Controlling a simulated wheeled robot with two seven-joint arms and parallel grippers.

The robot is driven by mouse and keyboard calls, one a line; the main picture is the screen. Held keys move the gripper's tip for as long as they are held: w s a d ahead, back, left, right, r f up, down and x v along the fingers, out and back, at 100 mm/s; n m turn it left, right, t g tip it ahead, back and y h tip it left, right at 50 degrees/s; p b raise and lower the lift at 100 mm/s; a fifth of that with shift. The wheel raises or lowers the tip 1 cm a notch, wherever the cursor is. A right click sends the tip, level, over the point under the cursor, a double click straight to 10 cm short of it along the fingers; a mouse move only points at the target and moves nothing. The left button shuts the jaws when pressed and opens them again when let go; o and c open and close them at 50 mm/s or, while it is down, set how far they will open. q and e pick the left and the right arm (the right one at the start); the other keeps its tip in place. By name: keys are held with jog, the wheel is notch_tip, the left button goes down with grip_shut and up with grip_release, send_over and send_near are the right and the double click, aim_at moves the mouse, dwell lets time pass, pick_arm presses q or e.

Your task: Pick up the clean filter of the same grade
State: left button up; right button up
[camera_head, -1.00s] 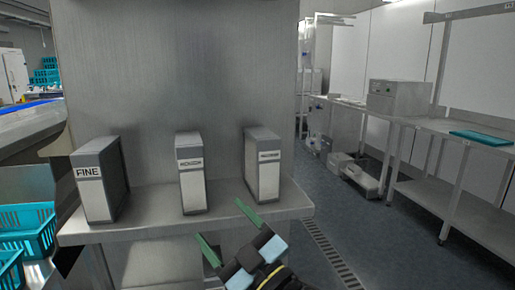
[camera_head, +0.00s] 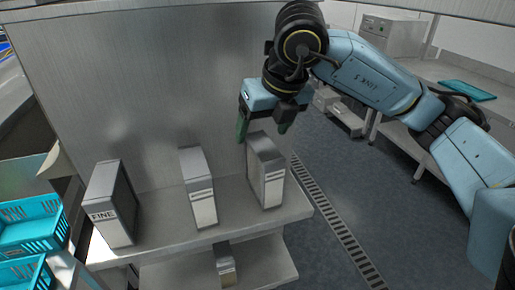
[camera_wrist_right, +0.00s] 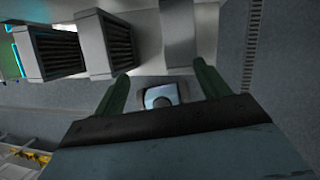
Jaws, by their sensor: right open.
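Three grey box-shaped filters stand upright on the upper steel shelf. The left filter (camera_head: 110,205) is labelled FINE. The middle filter (camera_head: 200,190) and the right filter (camera_head: 267,172) have white labels too small to read now. A fourth filter-like box (camera_head: 225,264) is on the lower shelf, partly hidden. My right gripper (camera_head: 262,129) is open and empty, its green fingers pointing down just above and behind the right filter. In the wrist view, a plain grey block (camera_wrist_right: 180,30) shows beyond and between the fingers (camera_wrist_right: 160,82). My left gripper is not visible.
A steel panel (camera_head: 130,90) stands behind the shelf (camera_head: 165,238). Teal crates (camera_head: 30,225) are at the left. A floor drain (camera_head: 335,222) runs along the right of the shelf, with open floor beyond. A steel bench with a teal board (camera_head: 468,90) stands at far right.

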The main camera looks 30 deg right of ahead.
aim_at(265, 147)
jog(key=shift+w+d+r+m+h, duration=0.2)
jog(key=shift+d+r+h, duration=0.1)
jog(key=shift+d, duration=0.35)
jog(key=shift+w+d+r+m+h, duration=0.2)
jog(key=shift+d+r+h, duration=0.1)
jog(key=shift+d, duration=0.3)
jog(key=p+x, duration=0.1)
jog(key=x, duration=0.6)
jog(key=shift+f, duration=0.2)
jog(key=p+x, duration=0.2)
jog(key=x, duration=0.3)
jog(key=shift+f, duration=0.15)
jog(key=shift+f+b, duration=0.25)
jog(key=shift+b, duration=0.35)
jog(key=shift+c, duration=0.4)
jog(key=c, duration=1.4)
jog(key=shift+d+r, duration=0.1)
